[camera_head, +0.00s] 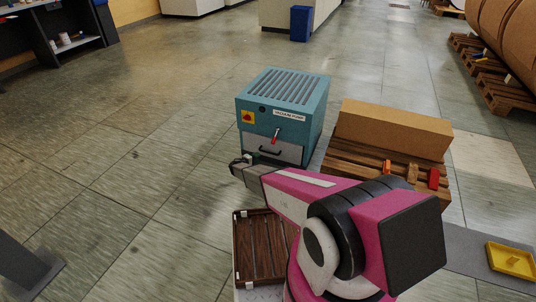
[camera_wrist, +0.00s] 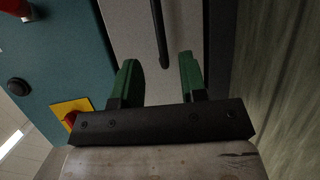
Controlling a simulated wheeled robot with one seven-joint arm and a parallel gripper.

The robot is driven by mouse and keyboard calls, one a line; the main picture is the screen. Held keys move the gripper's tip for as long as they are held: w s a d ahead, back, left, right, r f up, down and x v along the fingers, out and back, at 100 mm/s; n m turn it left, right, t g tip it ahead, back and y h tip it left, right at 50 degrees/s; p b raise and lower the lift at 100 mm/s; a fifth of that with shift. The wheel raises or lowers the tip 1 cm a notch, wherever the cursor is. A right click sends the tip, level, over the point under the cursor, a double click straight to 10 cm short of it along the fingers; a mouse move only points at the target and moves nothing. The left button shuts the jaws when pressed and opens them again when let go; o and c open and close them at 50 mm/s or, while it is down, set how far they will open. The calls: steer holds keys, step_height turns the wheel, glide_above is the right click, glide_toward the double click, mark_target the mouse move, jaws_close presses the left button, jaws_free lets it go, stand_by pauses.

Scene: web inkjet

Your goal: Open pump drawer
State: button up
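The vacuum pump (camera_head: 268,110) is a teal box with a slatted top, standing on the floor. Its pale grey drawer (camera_head: 290,155) is low on the front and looks shut. A black bar handle (camera_head: 270,150) is on the drawer front. My gripper (camera_head: 236,166) is just in front of the drawer, low and near its left side. In the wrist view my gripper (camera_wrist: 159,66) is open, with two green fingers apart. The dark handle (camera_wrist: 158,32) points down between the fingertips against the grey drawer front (camera_wrist: 130,25). I cannot tell whether the fingers touch it.
A wooden pallet with a cardboard box (camera_head: 392,128) stands close on the right. A brown slatted crate (camera_head: 262,250) is nearer me. The floor to the left is clear.

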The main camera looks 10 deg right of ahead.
steer(key=x, duration=1)
steer(key=shift+w+d, duration=0.1)
steer(key=shift+d, duration=0.05)
steer(key=shift+c, duration=0.3)
jaws_close()
